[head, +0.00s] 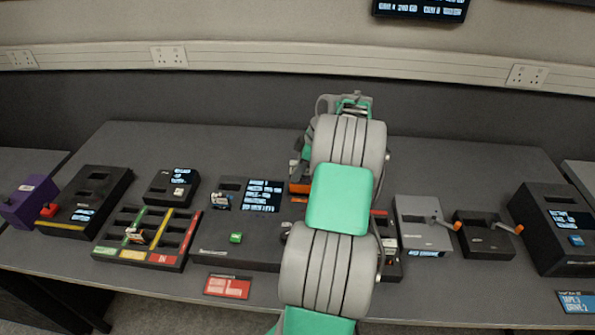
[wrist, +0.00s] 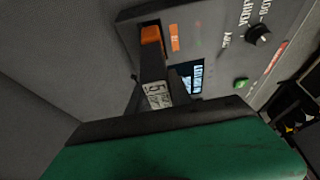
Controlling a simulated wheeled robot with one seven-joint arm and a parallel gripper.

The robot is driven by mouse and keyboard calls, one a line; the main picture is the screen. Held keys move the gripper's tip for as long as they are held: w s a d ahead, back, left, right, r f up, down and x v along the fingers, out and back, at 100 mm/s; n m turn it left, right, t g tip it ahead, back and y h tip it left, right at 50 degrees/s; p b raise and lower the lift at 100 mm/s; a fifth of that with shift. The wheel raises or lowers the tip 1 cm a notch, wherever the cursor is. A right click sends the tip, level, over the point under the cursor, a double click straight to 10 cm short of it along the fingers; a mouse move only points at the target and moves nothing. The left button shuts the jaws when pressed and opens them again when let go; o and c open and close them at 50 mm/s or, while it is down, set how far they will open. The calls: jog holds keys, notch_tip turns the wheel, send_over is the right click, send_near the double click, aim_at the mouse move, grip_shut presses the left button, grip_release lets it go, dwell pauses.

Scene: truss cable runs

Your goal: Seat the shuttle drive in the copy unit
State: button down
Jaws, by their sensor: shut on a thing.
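The copy unit is a wide dark console (head: 215,250) in the middle of the table, with a lit screen and a green button. It also fills the upper right of the wrist view (wrist: 205,30). My gripper (wrist: 152,50) is shut on the shuttle drive, whose orange part (wrist: 151,34) shows at the fingertips, against or just over the unit's face beside an orange label. The orange part also shows left of my arm in the head view (head: 299,187). Whether the drive is in a slot cannot be told; dark finger parts and my arm hide much of it.
A rack with coloured stripes (head: 185,240) holds a small item, left of the copy unit. A small screen box (head: 160,187) stands behind it. Grey (head: 420,220) and black (head: 480,238) boxes with orange-tipped levers stand right. A red sign (head: 228,287) is at the front edge.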

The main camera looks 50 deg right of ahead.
jog(key=shift+f+b, duration=0.9)
jog(key=shift+f, duration=0.05)
dwell(1.2)
jog(key=shift+f+b, duration=0.3)
jog(key=shift+f, duration=0.05)
jog(key=shift+f+b, duration=0.3)
dwell(0.4)
jog(key=shift+f+b, duration=0.3)
jog(key=shift+f, duration=0.05)
jog(key=shift+f, duration=0.1)
jog(key=c, duration=0.8)
grip_release()
jog(key=shift+o, duration=0.2)
